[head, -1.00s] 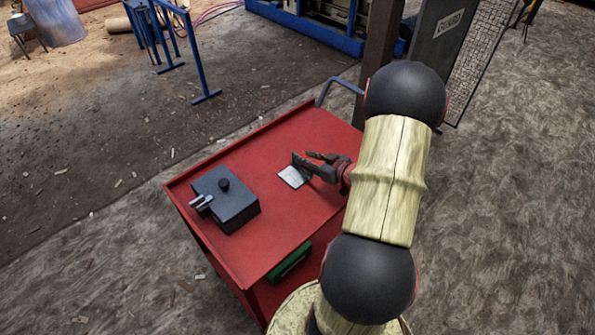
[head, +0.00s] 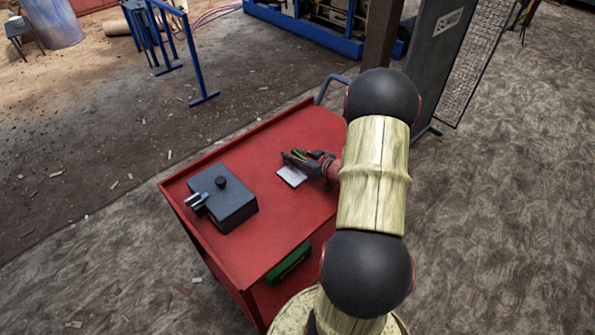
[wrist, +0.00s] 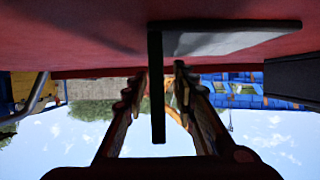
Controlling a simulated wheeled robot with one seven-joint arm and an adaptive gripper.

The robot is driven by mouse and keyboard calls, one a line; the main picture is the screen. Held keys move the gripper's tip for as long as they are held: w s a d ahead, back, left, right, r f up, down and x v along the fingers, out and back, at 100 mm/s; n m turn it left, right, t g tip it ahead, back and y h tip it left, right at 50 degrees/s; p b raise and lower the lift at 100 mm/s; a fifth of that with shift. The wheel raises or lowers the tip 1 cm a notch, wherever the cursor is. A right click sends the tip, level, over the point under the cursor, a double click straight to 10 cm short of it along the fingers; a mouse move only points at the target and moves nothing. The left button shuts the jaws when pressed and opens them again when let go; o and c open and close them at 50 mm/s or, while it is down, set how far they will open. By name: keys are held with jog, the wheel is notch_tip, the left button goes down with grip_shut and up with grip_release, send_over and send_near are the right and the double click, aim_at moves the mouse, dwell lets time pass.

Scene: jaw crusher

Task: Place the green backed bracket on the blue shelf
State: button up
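The bracket (head: 291,177) rests on the red cart top, its pale flat plate showing in the head view. A sliver of green (head: 301,154) shows between the fingers. In the wrist view the bracket's flat plate (wrist: 235,40) lies against the red surface, and its dark upright plate (wrist: 157,95) stands between the two fingers. My gripper (head: 304,160) is low over the cart at the bracket. In the wrist view my gripper (wrist: 160,85) straddles the upright plate, with a narrow gap visible on each side. I cannot make out the blue shelf for certain.
The red cart (head: 275,225) carries a dark grey box (head: 222,198) with a knob, left of the bracket. A green item (head: 288,264) sits on the cart's lower level. A post (head: 378,40) and dark panel (head: 430,65) stand behind. A blue rail (head: 190,50) is at the back left.

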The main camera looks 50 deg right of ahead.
jog(key=c, duration=0.4)
grip_shut()
jog(key=shift+r, duration=0.1)
dwell(0.4)
